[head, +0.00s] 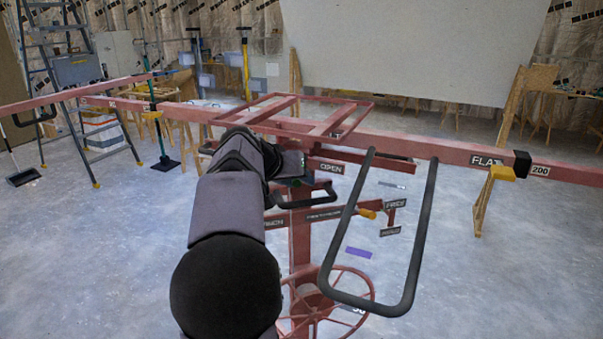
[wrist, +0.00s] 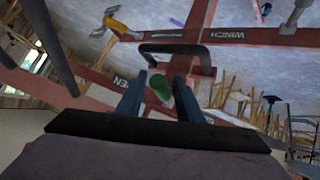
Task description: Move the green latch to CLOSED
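The green latch (wrist: 160,88) shows in the wrist view as a rounded green piece between the two fingers of my gripper (wrist: 161,78). The fingers are apart, with a narrow gap visible on each side of the latch, so the gripper looks open around it. In the head view my arm hides most of the latch area. An OPEN label (head: 331,168) is on the red frame just right of my gripper there, and its end letters show in the wrist view (wrist: 121,83). No CLOSED label is readable.
A black U-shaped handle (wrist: 176,48) lies just beyond the fingertips. A large black loop handle (head: 414,240) stands out at the right of the red lift (head: 450,151). A handwheel (head: 347,277) is below.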

